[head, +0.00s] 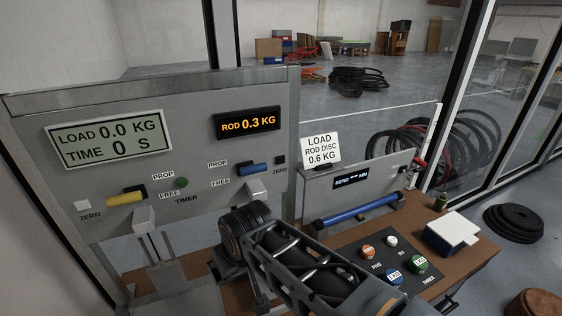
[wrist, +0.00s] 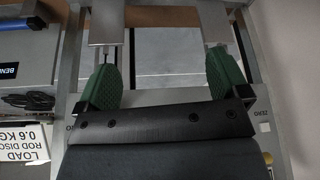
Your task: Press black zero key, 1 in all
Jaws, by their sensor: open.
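The black zero key (head: 279,159) is a small dark square on the grey panel (head: 195,110), above its ZERO label and right of the blue lever (head: 255,169). A white key (head: 82,206) has its own ZERO label at the panel's left. My gripper (wrist: 160,82) shows in the wrist view with its two green finger pads wide apart and nothing between them. In the head view my arm stands below the black key, and my finger pads cannot be made out. I cannot make out the black key in the wrist view.
A yellow lever (head: 126,198) and grey blocks stick out from the panel. The display reads ROD 0.3 KG (head: 248,122). A card (head: 320,149) reads LOAD ROD DISC 0.6 KG. Right of my arm, a bench (head: 465,262) carries coloured weights and a blue rod (head: 358,210).

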